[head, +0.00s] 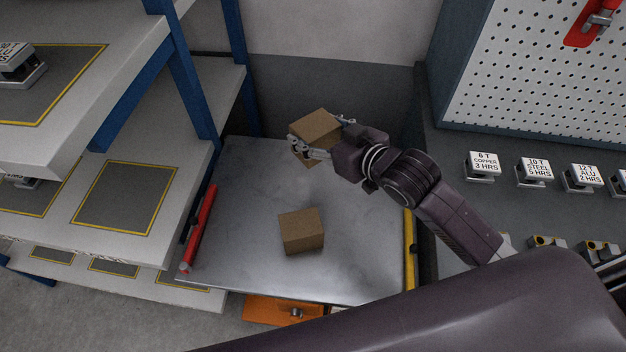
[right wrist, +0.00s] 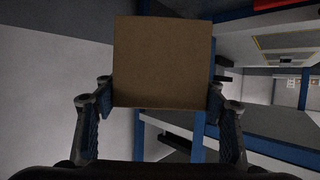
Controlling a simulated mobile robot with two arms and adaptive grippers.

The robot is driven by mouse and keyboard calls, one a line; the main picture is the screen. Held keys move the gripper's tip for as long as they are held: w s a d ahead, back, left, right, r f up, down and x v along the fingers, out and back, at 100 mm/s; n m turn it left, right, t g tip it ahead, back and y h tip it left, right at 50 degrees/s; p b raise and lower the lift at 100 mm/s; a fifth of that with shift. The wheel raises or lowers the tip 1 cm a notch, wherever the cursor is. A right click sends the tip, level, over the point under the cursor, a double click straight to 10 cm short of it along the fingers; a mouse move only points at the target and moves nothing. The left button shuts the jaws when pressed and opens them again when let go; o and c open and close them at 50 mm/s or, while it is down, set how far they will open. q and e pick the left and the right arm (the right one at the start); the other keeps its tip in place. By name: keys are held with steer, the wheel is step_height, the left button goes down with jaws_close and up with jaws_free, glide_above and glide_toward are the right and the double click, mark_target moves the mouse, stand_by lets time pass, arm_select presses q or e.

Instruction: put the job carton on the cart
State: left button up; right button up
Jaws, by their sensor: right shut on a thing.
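A brown carton (head: 316,128) is held by my right gripper (head: 325,146) above the far part of the cart's metal top. In the right wrist view the carton (right wrist: 162,62) sits between the two fingers of the right gripper (right wrist: 160,105), which are shut on its sides. The cart (head: 245,215) has a grey metal top with a red handle at its left and a yellow bar at its right. A second brown carton (head: 302,231) rests on the cart top, nearer to me. I cannot tell which carton is the job carton. My left gripper is not in view.
Shelves (head: 125,195) with yellow-outlined grey mats and blue posts (head: 185,80) stand left of the cart. At the right is a grey bench with several labelled blocks (head: 483,165) below a white pegboard (head: 540,80). The cart top is bare around the resting carton.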

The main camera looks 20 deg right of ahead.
step_height(320, 180, down, 14)
steer(key=shift+f, duration=0.25)
steer(key=shift+b, duration=0.3)
steer(key=o, duration=1.3)
steer(key=v, duration=1.2)
